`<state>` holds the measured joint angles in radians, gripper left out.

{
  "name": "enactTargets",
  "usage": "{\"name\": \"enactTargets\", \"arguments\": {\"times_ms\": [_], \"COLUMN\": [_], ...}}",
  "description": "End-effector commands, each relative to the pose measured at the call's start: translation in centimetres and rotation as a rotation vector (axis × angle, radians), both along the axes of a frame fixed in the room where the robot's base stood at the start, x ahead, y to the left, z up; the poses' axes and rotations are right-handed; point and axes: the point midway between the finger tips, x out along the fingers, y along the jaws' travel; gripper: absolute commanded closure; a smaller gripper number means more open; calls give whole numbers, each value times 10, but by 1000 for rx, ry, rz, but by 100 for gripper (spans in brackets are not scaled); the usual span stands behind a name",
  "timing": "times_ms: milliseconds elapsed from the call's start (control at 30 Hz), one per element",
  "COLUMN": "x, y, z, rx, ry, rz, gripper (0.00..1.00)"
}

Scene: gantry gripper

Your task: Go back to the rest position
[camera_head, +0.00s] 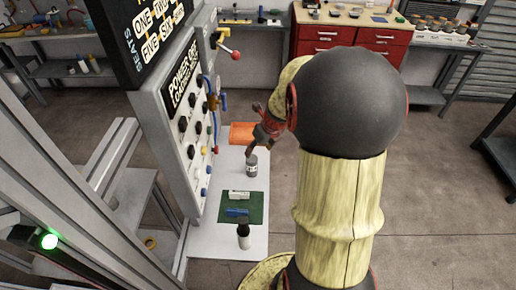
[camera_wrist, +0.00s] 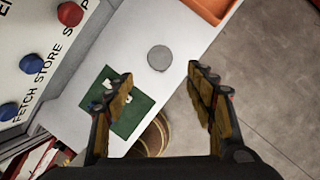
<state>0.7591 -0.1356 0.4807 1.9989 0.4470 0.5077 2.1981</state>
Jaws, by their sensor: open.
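My gripper (camera_head: 258,141) hangs above a narrow white shelf (camera_head: 226,172) at the foot of the panel. In the wrist view my gripper (camera_wrist: 161,76) shows its two fingers spread wide with nothing between them. A small grey cylinder (camera_head: 252,170) stands on the shelf just below the gripper. In the wrist view the top of the grey cylinder (camera_wrist: 160,58) shows beyond and between the fingertips, apart from both. My yellow arm with its dark round joint fills the right middle of the head view.
The knobbed panel (camera_head: 187,125) rises close at the left. An orange bin (camera_head: 240,132) stands behind the gripper. A green mat (camera_head: 257,209) with small items and a dark-topped bottle (camera_head: 243,238) are nearer. A red drawer cabinet (camera_head: 380,40) stands behind.

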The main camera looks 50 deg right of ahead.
Motion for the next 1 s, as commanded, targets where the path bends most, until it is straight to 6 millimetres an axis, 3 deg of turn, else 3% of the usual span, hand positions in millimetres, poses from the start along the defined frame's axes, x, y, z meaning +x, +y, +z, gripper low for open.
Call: {"name": "enactTargets", "arguments": {"times_ms": [367,533,633,800,1000], "x": [0,-1,-6,-32,-57], "y": [0,2,8,29,65], "z": [0,-1,-4,-13,6], "rx": [-2,-46,-99,-186,-330], "ry": [0,13,42,109,146], "rz": [5,133,328,752,1306], "gripper": [45,45,45,45,45]}}
